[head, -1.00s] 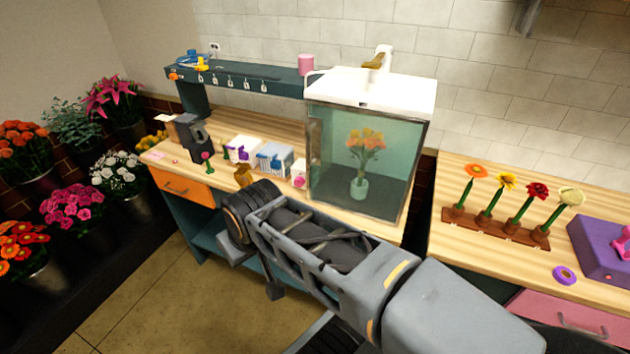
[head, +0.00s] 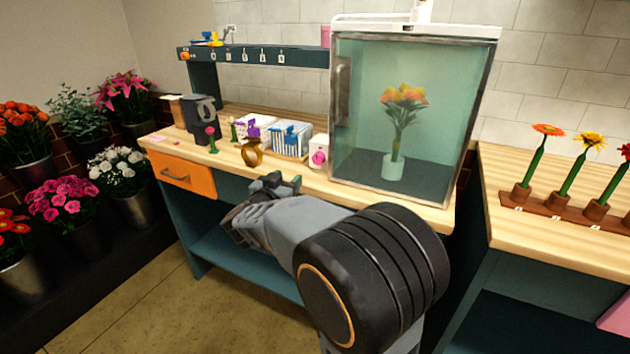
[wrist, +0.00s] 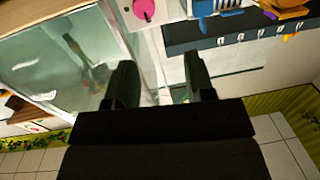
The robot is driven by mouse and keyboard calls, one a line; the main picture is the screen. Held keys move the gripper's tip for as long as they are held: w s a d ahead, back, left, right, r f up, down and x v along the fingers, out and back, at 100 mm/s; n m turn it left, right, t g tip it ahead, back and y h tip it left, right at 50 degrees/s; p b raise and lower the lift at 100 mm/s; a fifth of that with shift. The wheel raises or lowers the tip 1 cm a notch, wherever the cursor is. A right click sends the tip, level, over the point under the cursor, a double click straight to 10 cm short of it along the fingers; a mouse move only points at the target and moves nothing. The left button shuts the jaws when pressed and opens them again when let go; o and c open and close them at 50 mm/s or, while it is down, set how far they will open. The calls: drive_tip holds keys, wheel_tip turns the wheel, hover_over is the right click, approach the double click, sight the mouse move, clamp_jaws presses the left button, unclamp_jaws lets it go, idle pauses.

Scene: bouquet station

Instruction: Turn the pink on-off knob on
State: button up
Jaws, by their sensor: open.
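The pink knob (head: 319,158) is round and sits on the front of a small white box (head: 321,142) on the wooden counter, just left of the glass case. In the wrist view the knob (wrist: 144,10) is at the top edge, beyond the fingertips, with a pale mark on its face. My gripper (head: 283,181) is in front of the counter, lower and to the left of the knob. In the wrist view my gripper (wrist: 159,78) has its two dark fingers apart with nothing between them. It is apart from the knob.
The glass case (head: 400,120) with a vase of flowers stands right of the knob. A blue-and-white box (head: 291,139) and a brass ring-shaped object (head: 252,153) stand to its left. A dark shelf (head: 262,57) runs behind. The floor in front is clear.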

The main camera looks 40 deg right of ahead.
sight(317, 161)
drive_tip(key=shift+m+g+h, duration=0.4)
drive_tip(key=shift+g, duration=0.2)
drive_tip(key=x, duration=0.4)
drive_tip(key=b+x, duration=0.1)
drive_tip(key=x, duration=0.4)
drive_tip(key=s+f+b+x, duration=0.1)
drive_tip(key=x, duration=0.4)
drive_tip(key=shift+d, duration=0.3)
drive_tip(key=c, duration=0.6)
drive_tip(key=shift+f+m+b, duration=0.1)
drive_tip(key=shift+m+b, duration=0.25)
drive_tip(key=shift+m, duration=1.15)
drive_tip(key=shift+c, duration=0.2)
drive_tip(key=o, duration=0.6)
drive_tip(key=shift+o, duration=0.2)
